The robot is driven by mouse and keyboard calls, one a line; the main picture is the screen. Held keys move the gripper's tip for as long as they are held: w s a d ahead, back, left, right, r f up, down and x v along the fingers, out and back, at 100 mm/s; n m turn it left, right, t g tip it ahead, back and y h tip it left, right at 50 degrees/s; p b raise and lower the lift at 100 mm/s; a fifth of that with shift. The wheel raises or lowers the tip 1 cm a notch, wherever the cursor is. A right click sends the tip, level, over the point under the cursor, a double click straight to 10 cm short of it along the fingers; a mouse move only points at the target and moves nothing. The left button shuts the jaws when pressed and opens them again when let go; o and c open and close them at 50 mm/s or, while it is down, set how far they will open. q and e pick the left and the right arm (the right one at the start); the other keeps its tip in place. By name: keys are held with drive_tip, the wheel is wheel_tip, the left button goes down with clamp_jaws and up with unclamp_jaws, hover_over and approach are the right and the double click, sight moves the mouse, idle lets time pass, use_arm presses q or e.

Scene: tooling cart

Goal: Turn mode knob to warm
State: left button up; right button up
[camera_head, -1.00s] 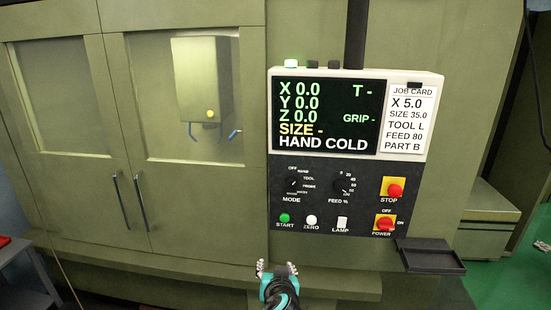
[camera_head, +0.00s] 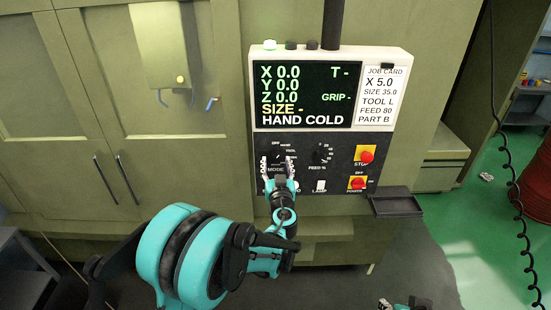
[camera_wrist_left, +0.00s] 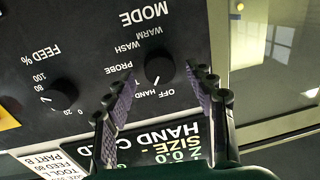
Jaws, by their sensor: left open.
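The black mode knob (camera_wrist_left: 159,69) shows in the left wrist view with labels OFF, HAND, PROBE, WASH and WARM around it, upside down there. Its pointer mark faces the OFF/HAND side of the dial. My left gripper (camera_wrist_left: 160,75) is open, its fingertips on either side of the knob; I cannot tell whether they touch it. In the head view the left gripper (camera_head: 277,164) is over the MODE dial and partly covers it. The display (camera_head: 306,95) reads HAND COLD. What seems to be my right gripper (camera_head: 403,304) is cut off at the bottom edge.
The feed knob (camera_head: 320,155) is right of the mode dial. The red stop button (camera_head: 366,154) and red power switch (camera_head: 357,183) are further right. A dark tray (camera_head: 395,203) juts out below the panel. A coiled cable (camera_head: 508,170) hangs at the right.

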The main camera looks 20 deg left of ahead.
use_arm(q)
drive_tip(key=shift+x, duration=0.8)
drive_tip(key=c, duration=1.2)
drive_tip(key=shift+o, duration=0.2)
